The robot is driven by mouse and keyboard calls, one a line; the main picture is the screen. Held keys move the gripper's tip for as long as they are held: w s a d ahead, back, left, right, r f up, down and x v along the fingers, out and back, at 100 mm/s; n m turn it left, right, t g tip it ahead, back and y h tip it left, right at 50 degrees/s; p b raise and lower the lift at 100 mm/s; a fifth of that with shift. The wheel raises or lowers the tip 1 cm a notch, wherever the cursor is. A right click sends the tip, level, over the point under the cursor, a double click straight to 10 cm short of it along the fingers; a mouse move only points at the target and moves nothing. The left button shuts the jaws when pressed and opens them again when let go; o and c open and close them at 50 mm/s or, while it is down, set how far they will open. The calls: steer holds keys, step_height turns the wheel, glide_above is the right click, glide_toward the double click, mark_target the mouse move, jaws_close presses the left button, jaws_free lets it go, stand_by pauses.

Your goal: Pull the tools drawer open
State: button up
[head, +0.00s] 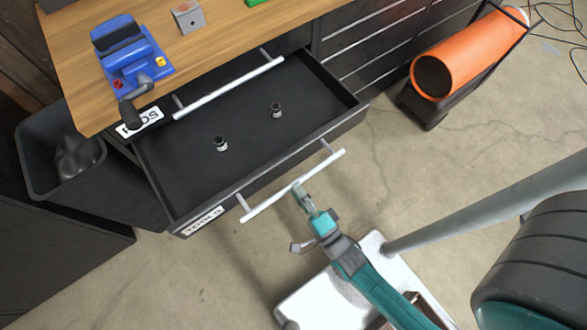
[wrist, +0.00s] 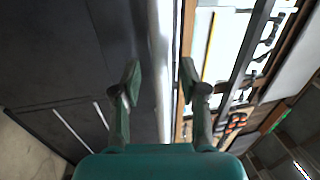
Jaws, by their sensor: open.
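The tools drawer (head: 330,133) stands pulled well out from the bench, its dark inside showing two small sockets, one at left (head: 221,144) and one at right (head: 276,110). Its label (head: 203,221) is on the front at the left end. The drawer's silver bar handle (head: 270,202) runs along the front. My gripper (head: 300,188) is at the middle of this handle. In the wrist view, the open fingers (wrist: 159,82) sit on either side of the bright handle bar (wrist: 161,30). I cannot tell whether either finger touches it.
A closed drawer with a silver handle (head: 228,88) is above. A blue vise (head: 130,60) and a grey block (head: 188,16) are on the wooden bench top (head: 230,22). A dark bin (head: 40,160) stands left. An orange cylinder (head: 475,50) lies at right. Floor in front is partly clear.

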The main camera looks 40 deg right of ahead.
steer(key=shift+s+f, duration=0.25)
steer(key=shift+s, duration=0.9)
steer(key=shift+s+f, duration=0.2)
steer(key=shift+s, duration=0.95)
steer(key=s+r+n+g, duration=0.5)
steer(key=s+r+n, duration=0.8)
steer(key=n, duration=0.5)
steer(key=shift+s+d+r, duration=0.35)
steer(key=shift+s, duration=0.1)
